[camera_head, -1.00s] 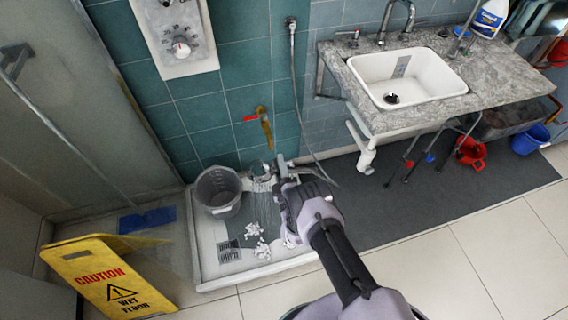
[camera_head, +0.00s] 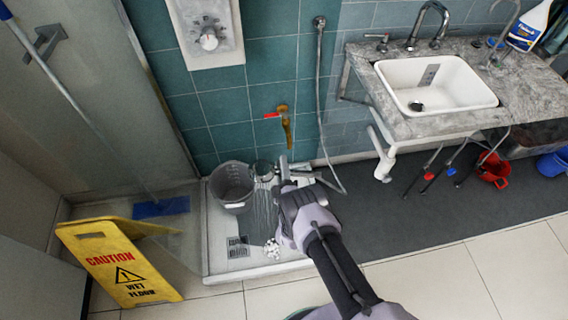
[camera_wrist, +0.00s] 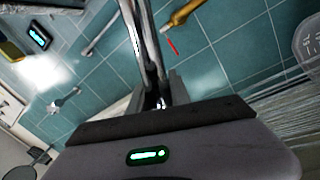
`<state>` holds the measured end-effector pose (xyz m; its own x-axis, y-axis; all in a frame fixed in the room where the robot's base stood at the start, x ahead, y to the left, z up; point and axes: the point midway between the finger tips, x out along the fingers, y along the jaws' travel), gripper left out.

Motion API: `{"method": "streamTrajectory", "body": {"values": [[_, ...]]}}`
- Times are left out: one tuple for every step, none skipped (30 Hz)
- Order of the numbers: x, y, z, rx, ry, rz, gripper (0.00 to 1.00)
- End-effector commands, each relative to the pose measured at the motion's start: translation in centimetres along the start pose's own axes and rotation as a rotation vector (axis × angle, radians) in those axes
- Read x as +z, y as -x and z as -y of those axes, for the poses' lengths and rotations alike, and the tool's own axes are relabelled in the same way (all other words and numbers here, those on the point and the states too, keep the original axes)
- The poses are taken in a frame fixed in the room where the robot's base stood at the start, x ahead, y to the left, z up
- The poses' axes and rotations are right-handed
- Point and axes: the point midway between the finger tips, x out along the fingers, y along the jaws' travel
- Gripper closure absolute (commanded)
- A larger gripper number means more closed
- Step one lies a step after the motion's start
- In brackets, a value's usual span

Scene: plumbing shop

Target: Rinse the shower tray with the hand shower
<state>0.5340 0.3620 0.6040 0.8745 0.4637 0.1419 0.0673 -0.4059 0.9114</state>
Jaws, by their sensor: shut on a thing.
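My gripper (camera_head: 287,184) is shut on the hand shower, above the right part of the white shower tray (camera_head: 222,268). The hand shower's round head (camera_head: 263,168) points left and down, and water streams from it onto the tray floor. In the wrist view the handle (camera_wrist: 143,40) stands between the jaws (camera_wrist: 165,90). A small clump of white debris (camera_head: 271,248) lies on the tray under my gripper. The square drain grate (camera_head: 237,247) is to its left. A hose (camera_head: 319,90) runs from the wall outlet down to the hand shower.
A grey bucket (camera_head: 232,188) stands in the tray's back left corner. A yellow wet floor sign (camera_head: 120,265) stands left of the tray. A brass tap with a red lever (camera_head: 284,125) sticks out of the wall behind. A sink counter (camera_head: 400,100) is at right.

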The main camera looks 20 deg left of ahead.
Motion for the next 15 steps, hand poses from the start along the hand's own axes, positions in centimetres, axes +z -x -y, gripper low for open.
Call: {"method": "streamTrajectory", "body": {"values": [[0.0,0.2,-0.1,0.001,0.001,0.0,1.0],[0.1,0.4,-0.2,0.001,0.002,0.0,1.0],[0.1,0.7,-0.2,0.001,0.001,0.001,1.0],[0.1,0.8,-0.3,0.001,0.001,0.0,1.0],[0.2,1.0,-0.3,0.001,0.001,-0.001,1.0],[0.2,1.3,-0.4,0.0,0.002,0.0,1.0],[0.2,1.5,-0.4,0.0,0.002,0.0,1.0],[0.3,1.6,-0.5,0.0,0.001,0.0,1.0],[0.3,1.9,-0.5,-0.001,0.002,0.0,1.0],[0.3,2.1,-0.6,-0.001,0.002,-0.001,1.0],[0.4,2.3,-0.6,0.0,0.002,-0.001,1.0],[0.5,2.5,-0.7,0.0,0.001,0.0,1.0],[0.5,2.7,-0.7,0.001,0.001,0.0,1.0],[0.5,2.9,-0.7,0.001,0.002,0.0,1.0],[0.6,3.1,-0.8,0.0,0.001,0.0,1.0]]}}
